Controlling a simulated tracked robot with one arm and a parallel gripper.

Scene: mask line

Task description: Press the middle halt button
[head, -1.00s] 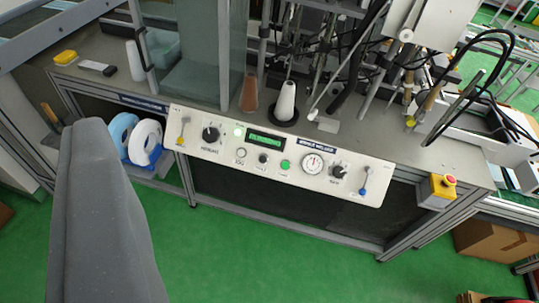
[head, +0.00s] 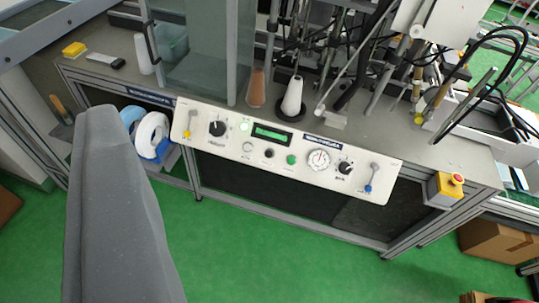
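A red halt button (head: 457,179) sits on top of a yellow box (head: 445,190) at the right front corner of the machine bench. It is the only red halt button I see, so I cannot tell from this view whether it is the middle one. A large grey part of my own arm covers the lower left of the view, far from the button. My gripper's fingertips do not show.
A white control panel (head: 225,149) with knobs, a green display (head: 271,133) and levers runs along the bench front. White and blue rolls (head: 152,135) hang at left. A cardboard box (head: 496,241) stands at lower right. The green floor (head: 270,240) in front is clear.

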